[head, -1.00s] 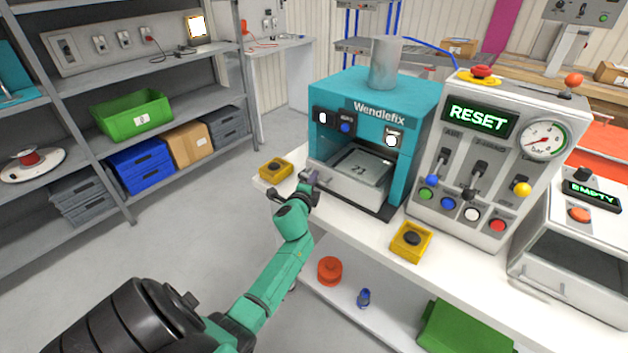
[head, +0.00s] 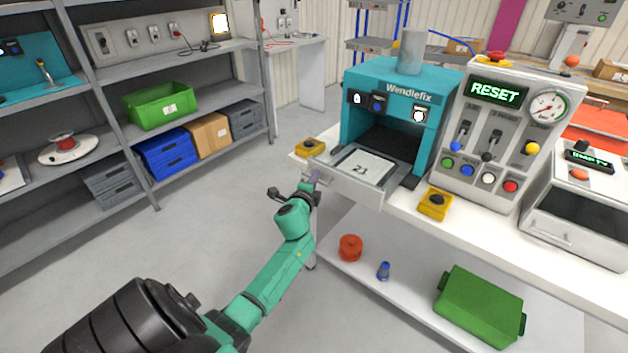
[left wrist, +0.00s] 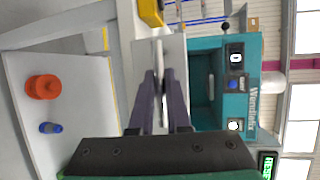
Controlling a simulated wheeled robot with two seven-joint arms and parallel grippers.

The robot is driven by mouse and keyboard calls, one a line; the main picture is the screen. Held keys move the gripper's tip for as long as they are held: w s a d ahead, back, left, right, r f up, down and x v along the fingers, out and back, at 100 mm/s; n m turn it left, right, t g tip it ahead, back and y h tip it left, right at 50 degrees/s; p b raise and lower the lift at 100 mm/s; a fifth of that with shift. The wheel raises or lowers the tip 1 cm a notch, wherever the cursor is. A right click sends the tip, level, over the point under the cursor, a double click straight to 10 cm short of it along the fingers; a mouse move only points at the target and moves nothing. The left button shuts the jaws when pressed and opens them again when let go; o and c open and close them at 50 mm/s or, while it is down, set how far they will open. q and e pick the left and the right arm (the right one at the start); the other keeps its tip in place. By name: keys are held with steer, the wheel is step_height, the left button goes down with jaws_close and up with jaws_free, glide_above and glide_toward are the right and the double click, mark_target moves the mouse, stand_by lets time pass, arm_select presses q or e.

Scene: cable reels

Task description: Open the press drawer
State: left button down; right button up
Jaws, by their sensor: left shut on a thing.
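The teal press (head: 400,90) stands on the white bench. Its grey drawer (head: 347,187) sticks out of the front, with a pale plate marked 21 (head: 366,165) on it. The press also shows sideways in the left wrist view (left wrist: 247,75), with its dark opening exposed. My left gripper (head: 314,178) is at the left end of the drawer front. My right gripper is not in view.
A control box with a RESET display (head: 494,92) stands right of the press. Yellow button boxes sit on the bench at left (head: 311,147) and right (head: 435,203). Below are a red part (head: 350,247), a blue part (head: 384,271) and a green crate (head: 480,305). The floor at left is clear.

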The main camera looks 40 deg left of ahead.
arm_select(q)
steer(key=shift+w, duration=0.1)
steer(key=c, duration=1.2)
jaws_free()
steer(key=shift+o, duration=0.2)
steer(key=v, duration=1.4)
steer(key=shift+s, duration=0.25)
steer(key=shift+d+r, duration=0.1)
